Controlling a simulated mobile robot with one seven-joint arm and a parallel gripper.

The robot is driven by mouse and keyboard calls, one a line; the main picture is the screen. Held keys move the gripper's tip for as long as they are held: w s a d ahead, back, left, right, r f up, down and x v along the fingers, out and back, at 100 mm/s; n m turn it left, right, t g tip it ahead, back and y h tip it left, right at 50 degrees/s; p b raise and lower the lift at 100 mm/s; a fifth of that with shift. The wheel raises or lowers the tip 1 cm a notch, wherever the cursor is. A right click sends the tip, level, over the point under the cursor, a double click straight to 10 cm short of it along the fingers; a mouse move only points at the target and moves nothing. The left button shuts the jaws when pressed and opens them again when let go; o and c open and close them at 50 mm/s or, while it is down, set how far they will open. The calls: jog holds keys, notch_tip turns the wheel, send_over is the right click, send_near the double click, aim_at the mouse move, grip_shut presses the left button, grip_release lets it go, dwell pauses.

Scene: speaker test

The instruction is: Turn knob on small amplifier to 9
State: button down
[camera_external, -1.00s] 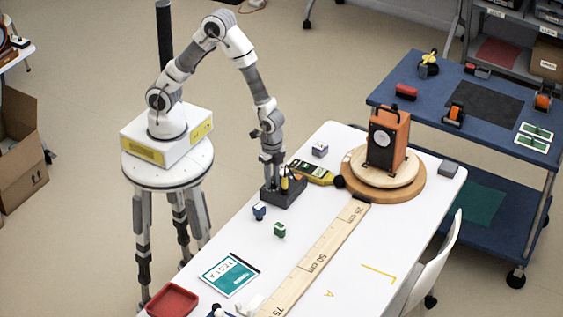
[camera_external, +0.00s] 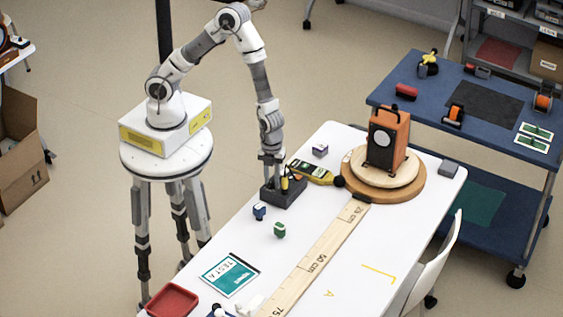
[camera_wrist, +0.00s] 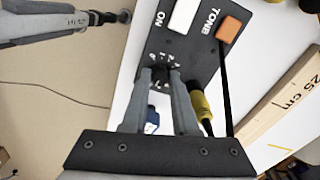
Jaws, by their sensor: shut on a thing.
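The small amplifier (camera_external: 290,194) is a dark box on the white table's far left edge. In the wrist view its top (camera_wrist: 192,62) carries a white ON switch (camera_wrist: 184,16), an orange TONE button (camera_wrist: 229,29) and a black knob (camera_wrist: 160,74) with small white numerals around it. My gripper (camera_wrist: 160,80) has one finger on each side of the knob and is shut on it. The fingers hide part of the scale; I cannot read the knob's setting. In the external view my gripper (camera_external: 272,172) points straight down onto the amplifier.
A yellow-black plug (camera_wrist: 200,104) stands close to the right finger. An orange speaker (camera_external: 389,137) stands on a round wooden turntable (camera_external: 415,187). Small blue (camera_external: 259,211) and green (camera_external: 279,230) blocks lie in front.

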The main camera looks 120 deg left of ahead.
aim_at(272, 181)
jog(key=m+p, duration=0.3)
jog(key=m, duration=0.3)
dwell(0.6)
jog(key=c, duration=0.7)
grip_release()
notch_tip(272, 181, up, 17)
jog(key=p, duration=0.4)
jog(key=shift+r, duration=0.2)
